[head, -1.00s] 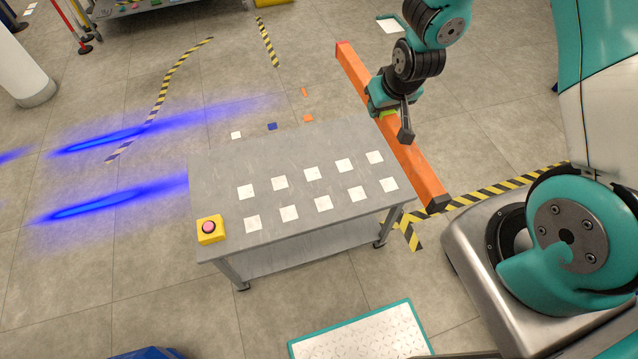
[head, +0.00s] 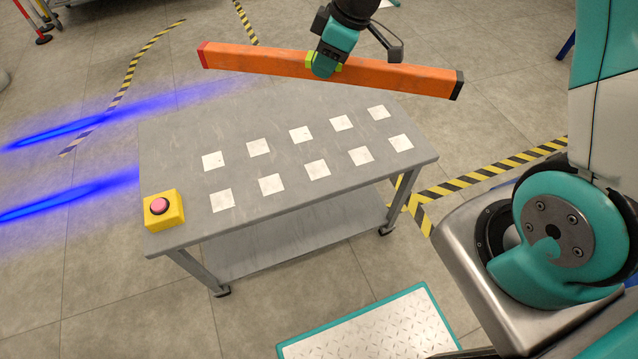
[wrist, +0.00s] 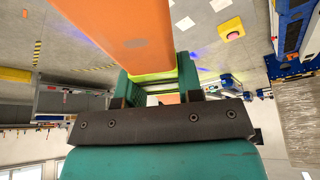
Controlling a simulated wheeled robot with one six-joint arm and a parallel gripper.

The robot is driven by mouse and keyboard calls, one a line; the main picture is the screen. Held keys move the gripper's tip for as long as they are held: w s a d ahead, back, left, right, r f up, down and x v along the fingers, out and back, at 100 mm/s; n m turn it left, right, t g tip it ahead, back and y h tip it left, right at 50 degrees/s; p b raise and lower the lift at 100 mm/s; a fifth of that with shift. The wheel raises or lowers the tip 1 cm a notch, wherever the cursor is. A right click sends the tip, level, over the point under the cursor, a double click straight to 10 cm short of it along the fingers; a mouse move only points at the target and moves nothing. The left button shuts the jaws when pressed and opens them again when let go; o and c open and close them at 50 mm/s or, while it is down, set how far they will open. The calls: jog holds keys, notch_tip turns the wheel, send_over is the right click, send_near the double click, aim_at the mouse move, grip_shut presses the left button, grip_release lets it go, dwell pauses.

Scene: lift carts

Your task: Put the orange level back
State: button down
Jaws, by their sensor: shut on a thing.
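The orange level (head: 400,76) is a long orange bar with a red end cap at the left and a black one at the right. In the head view it hangs in the air over the far edge of the grey cart, running roughly left to right. My gripper (head: 324,66) is shut on it near its middle, by a yellow-green part. In the wrist view the level (wrist: 120,25) fills the upper middle, against my gripper (wrist: 155,85). The cart top (head: 180,140) bears two rows of white square marks and no tool.
A yellow box with a pink button (head: 163,209) sits at the cart's front left corner; it also shows in the wrist view (wrist: 231,29). A teal-edged metal plate (head: 370,330) lies on the floor in front. Striped tape (head: 490,170) marks the floor at right.

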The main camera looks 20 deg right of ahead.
aim_at(323, 81)
jog(key=f+n+b, duration=0.2)
jog(key=b, duration=0.1)
jog(key=a+f+n+g+b, duration=0.1)
jog(key=f+n+b, duration=0.1)
jog(key=b, duration=0.2)
jog(key=s+f+n+g+b, duration=0.1)
jog(key=f+n+b, duration=0.1)
jog(key=b, duration=0.1)
jog(key=shift+a+y+b, duration=0.3)
jog(key=shift+a, duration=0.05)
jog(key=shift+n+g, duration=0.3)
notch_tip(323, 81, down, 20)
jog(key=b, duration=0.5)
jog(key=shift+r+b, duration=0.15)
jog(key=shift+b, duration=0.15)
jog(key=c, duration=0.8)
grip_release()
